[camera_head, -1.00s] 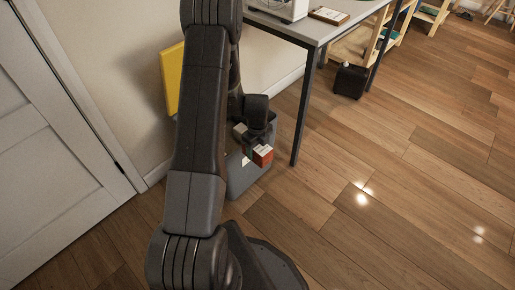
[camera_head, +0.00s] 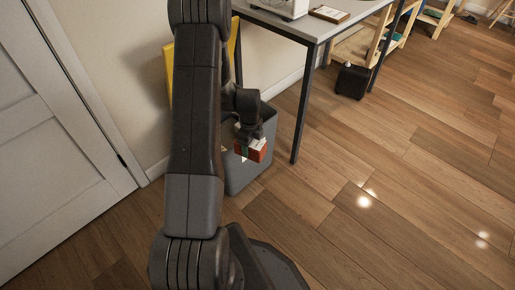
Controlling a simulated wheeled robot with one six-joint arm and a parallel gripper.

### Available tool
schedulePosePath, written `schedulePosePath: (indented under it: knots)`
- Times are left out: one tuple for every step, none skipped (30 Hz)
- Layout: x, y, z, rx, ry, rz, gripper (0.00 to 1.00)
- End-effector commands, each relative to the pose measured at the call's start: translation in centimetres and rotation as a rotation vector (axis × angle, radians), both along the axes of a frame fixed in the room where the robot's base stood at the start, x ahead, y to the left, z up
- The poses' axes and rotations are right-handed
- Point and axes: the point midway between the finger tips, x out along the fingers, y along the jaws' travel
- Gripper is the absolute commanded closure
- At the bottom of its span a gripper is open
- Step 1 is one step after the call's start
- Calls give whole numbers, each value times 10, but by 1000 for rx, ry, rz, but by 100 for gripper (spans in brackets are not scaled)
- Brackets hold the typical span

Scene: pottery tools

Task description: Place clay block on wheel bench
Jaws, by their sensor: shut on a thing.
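My gripper (camera_head: 246,141) is shut on a small block (camera_head: 254,149), orange-red with a white part, which I take to be the clay block. The gripper holds it at the opening of a grey bin (camera_head: 243,177) that stands on the floor beside the table. Part of the bin is hidden behind my arm. I cannot tell how far the block is above or inside the bin's rim. I cannot tell whether the grey table (camera_head: 300,27) is the wheel bench.
A white device (camera_head: 285,7) and a framed board (camera_head: 329,14) are on the table. A yellow panel (camera_head: 183,62) leans by the wall behind my arm. A dark box (camera_head: 352,80) and wooden shelving (camera_head: 372,42) stand beyond. The floor at the right is clear.

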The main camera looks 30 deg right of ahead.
Motion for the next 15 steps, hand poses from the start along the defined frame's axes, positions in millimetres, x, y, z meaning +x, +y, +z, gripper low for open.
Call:
schedulePosePath:
  knots:
    - [7,6,3,-3,-3,56,98]
    - [10,9,4,-3,-3,89,98]
    - [15,14,6,-3,-3,139,98]
    - [19,18,8,-3,-3,178,98]
    - [22,22,9,-3,-3,218,98]
    - [28,29,12,-3,-3,281,98]
    - [32,34,14,-3,-3,329,98]
    - [37,40,16,-3,-4,386,98]
    - [43,49,19,-3,-5,463,98]
    - [48,56,22,-4,-4,525,98]
    - [53,63,24,-4,-4,588,98]
    - [59,73,28,-4,-5,675,98]
    - [64,81,30,-4,-4,740,98]
    - [68,88,33,-4,-4,806,98]
    - [74,99,37,-4,-4,895,98]
